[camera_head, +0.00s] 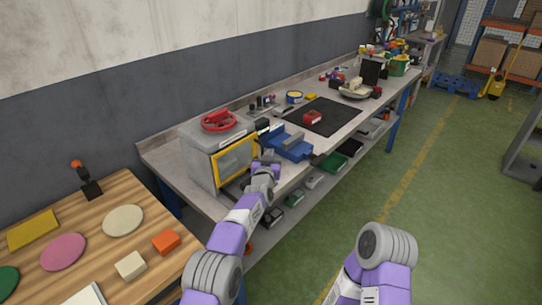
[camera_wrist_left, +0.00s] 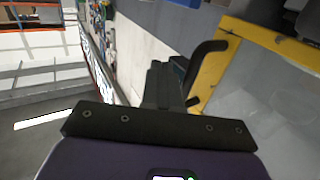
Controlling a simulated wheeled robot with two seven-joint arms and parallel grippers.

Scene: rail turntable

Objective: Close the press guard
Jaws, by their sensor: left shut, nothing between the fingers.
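The press (camera_head: 205,148) is a grey box on the workbench. Its guard (camera_head: 217,176) is a yellow-framed clear panel on the front, lying close to the box; I cannot tell whether it is fully flush. The guard fills the right of the left wrist view (camera_wrist_left: 212,62), with a black bar handle (camera_wrist_left: 211,47) on its edge. My left gripper (camera_head: 264,164) is at the right edge of the guard. In the wrist view its dark fingers (camera_wrist_left: 163,84) are shut and empty, beside the handle; contact is unclear. My right gripper is out of view.
A red handwheel (camera_head: 219,121) sits on top of the press. A blue vise (camera_head: 289,145) stands just right of my left gripper. A black mat (camera_head: 325,116) lies farther along the bench. A wooden table (camera_head: 90,255) with coloured discs and blocks is at front left.

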